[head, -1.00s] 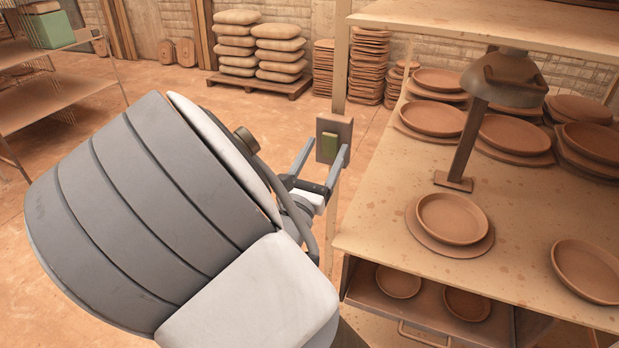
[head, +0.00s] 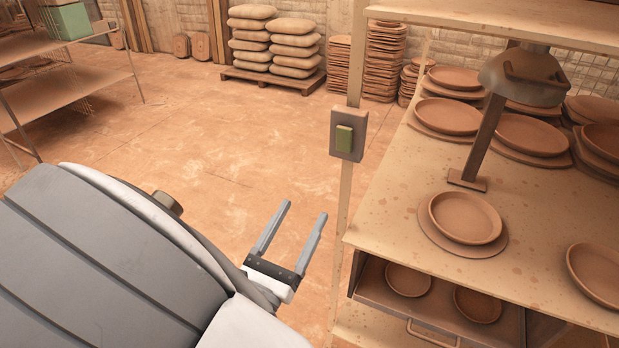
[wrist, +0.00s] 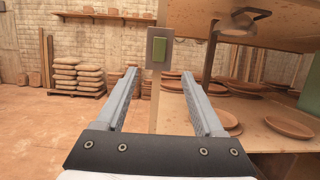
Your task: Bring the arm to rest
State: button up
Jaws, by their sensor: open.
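My gripper (head: 296,212) is open and empty, its two grey fingers apart and pointing up and away over the floor. It is left of the shelf post and lower than the green switch (head: 344,138) in the head view, apart from both. In the wrist view my gripper (wrist: 165,72) also shows open, with the green switch (wrist: 158,50) seen ahead between and above the fingers. The switch sits on a grey plate on the post. My arm fills the lower left of the head view.
The workbench (head: 400,225) with clay plates (head: 466,217) and a press-like lamp fitting (head: 522,75) stands right. An open drawer (head: 438,308) with dishes is below. A shelf rack (head: 65,90) is far left; stacked sacks (head: 273,45) stand at the back. The floor between is clear.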

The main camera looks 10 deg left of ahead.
dwell(0.3)
jog(key=d+m+g+h, duration=0.6)
jog(key=d+m+g, duration=0.3)
jog(key=d, duration=0.4)
jog(key=s+d+f+m+g+y, duration=0.3)
jog(key=s+d+m+g+y, duration=0.4)
jog(key=d+m+g, duration=0.5)
jog(key=s+a+r+m+t+y, duration=0.2)
jog(key=a+r+m+t+y, duration=0.3)
jog(key=r+m, duration=0.3)
jog(key=shift+m+t+y, duration=0.7)
jog(key=shift+m, duration=0.8)
jog(key=shift+r, duration=0.1)
